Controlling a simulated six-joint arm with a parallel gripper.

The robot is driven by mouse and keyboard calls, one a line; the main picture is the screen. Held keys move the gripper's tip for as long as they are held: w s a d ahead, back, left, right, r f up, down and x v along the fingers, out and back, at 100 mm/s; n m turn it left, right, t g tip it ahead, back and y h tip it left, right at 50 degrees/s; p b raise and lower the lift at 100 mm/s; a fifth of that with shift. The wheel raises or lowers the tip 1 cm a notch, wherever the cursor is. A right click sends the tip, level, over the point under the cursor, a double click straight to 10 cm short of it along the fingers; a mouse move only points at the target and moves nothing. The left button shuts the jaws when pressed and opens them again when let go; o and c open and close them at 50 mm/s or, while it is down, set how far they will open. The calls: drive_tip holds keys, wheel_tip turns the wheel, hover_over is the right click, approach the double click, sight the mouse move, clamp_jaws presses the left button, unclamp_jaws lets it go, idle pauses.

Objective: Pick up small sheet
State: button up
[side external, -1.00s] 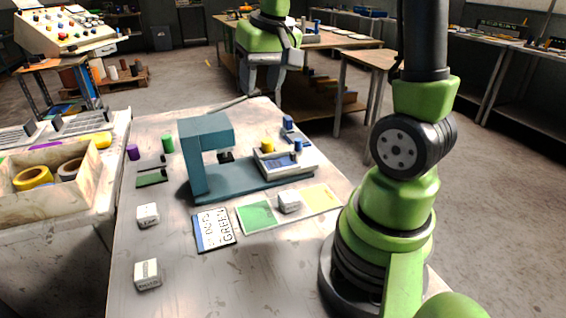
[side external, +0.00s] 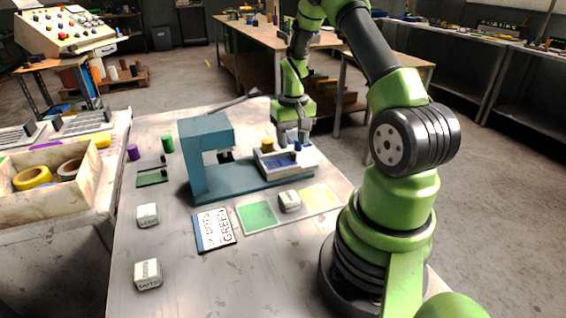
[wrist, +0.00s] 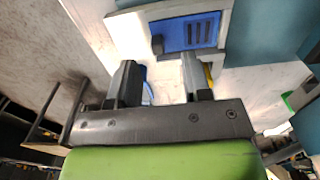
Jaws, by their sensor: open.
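The task's small sheet is not certain to me. A small dark green sheet (side external: 152,180) lies flat on the table left of the teal press (side external: 208,135). My gripper (side external: 292,140) points down over the right end of the press bed, open, close above the white-framed blue plate (side external: 278,162). In the wrist view my open gripper (wrist: 158,65) shows the blue slotted plate (wrist: 178,34) beyond its fingertips. A blue part (wrist: 147,92) shows partly between the fingers.
White labelled blocks (side external: 148,214) stand at the left; another (side external: 290,201) sits between the panels. A card (side external: 213,230) reading "2 DOTS GREEN" lies near the front. A green cylinder (side external: 168,144) and a purple one (side external: 133,152) stand left of the press. The front of the table is mostly clear.

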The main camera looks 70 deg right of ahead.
sight(293, 153)
drive_tip(key=f, duration=0.4)
drive_tip(key=shift+s+d, duration=0.1)
drive_tip(key=shift+d, duration=0.1)
clamp_jaws()
